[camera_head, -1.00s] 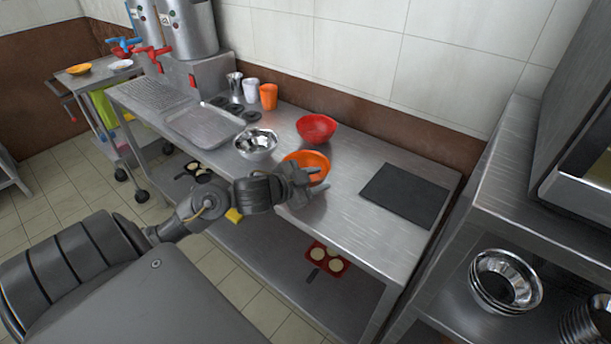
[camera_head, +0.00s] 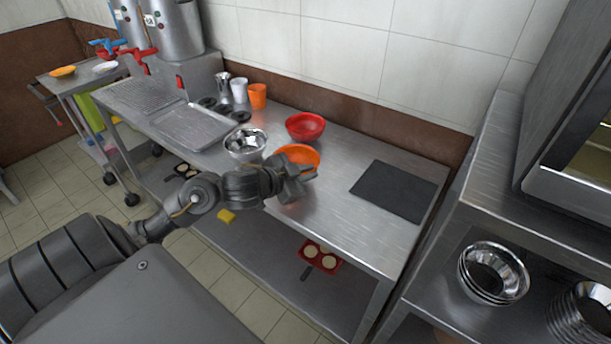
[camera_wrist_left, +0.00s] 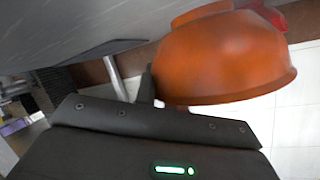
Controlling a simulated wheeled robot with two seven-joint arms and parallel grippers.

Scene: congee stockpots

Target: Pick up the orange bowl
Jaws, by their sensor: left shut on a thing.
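The orange bowl (camera_head: 300,155) is on or just above the steel counter (camera_head: 330,225), partly hidden behind my left gripper (camera_head: 301,180) in the head view. In the left wrist view the orange bowl (camera_wrist_left: 225,58) fills the upper right, close to the gripper, with one dark finger (camera_wrist_left: 147,88) against its rim. My left gripper is shut on the bowl's near side. I cannot tell if the bowl is clear of the counter. My right gripper is not in view.
A red bowl (camera_head: 305,126) stands just behind the orange bowl, and a steel bowl (camera_head: 245,143) to its left. An orange cup (camera_head: 257,96) and white cup (camera_head: 240,90) stand farther back. A dark board (camera_head: 394,190) lies to the right. A shelf with steel bowls (camera_head: 494,272) is at far right.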

